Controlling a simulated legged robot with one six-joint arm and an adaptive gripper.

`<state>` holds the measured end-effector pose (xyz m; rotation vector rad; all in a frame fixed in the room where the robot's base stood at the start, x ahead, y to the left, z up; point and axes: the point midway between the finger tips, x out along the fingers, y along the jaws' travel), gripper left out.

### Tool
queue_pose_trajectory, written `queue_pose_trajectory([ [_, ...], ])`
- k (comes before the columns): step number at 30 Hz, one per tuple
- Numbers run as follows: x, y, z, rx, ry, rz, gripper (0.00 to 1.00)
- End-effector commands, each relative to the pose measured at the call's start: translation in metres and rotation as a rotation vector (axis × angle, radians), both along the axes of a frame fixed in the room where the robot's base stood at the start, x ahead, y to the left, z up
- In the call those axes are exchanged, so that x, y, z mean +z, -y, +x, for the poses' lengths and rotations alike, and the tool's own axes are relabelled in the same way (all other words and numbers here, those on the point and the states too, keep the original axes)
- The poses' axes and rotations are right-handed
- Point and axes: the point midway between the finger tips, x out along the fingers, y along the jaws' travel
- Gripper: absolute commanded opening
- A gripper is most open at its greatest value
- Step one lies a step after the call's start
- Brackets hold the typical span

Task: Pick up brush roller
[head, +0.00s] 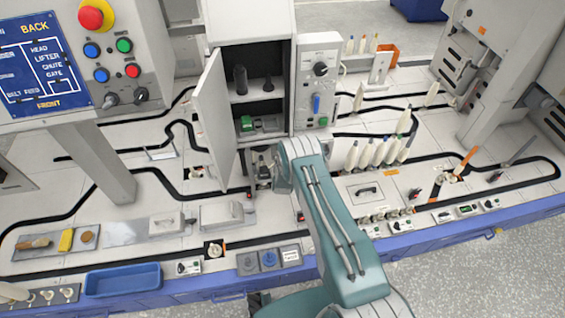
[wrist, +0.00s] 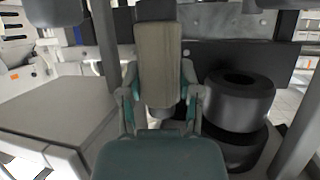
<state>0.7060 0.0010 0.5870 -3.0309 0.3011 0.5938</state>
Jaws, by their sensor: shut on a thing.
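In the wrist view, my gripper (wrist: 161,98) has its two teal-edged fingers closed from both sides on the brush roller (wrist: 160,55).
Black rings (wrist: 240,98) are stacked close to the right of the gripper, and a pale grey block (wrist: 65,115) stands at its left. The cabinet's open door (head: 214,115) stands left of my arm. A dark cylinder (head: 240,80) stands on the upper shelf.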

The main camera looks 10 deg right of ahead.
Motion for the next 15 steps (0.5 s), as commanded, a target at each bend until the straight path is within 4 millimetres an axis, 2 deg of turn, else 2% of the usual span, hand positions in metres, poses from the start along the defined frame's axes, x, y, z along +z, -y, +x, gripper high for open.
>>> queue_pose_trajectory([
  [1, -0.004, -0.003, -0.010, 0.002, -0.009, -0.001, 0.00],
  [15, -0.004, -0.017, -0.082, 0.002, -0.009, -0.001, 0.00],
])
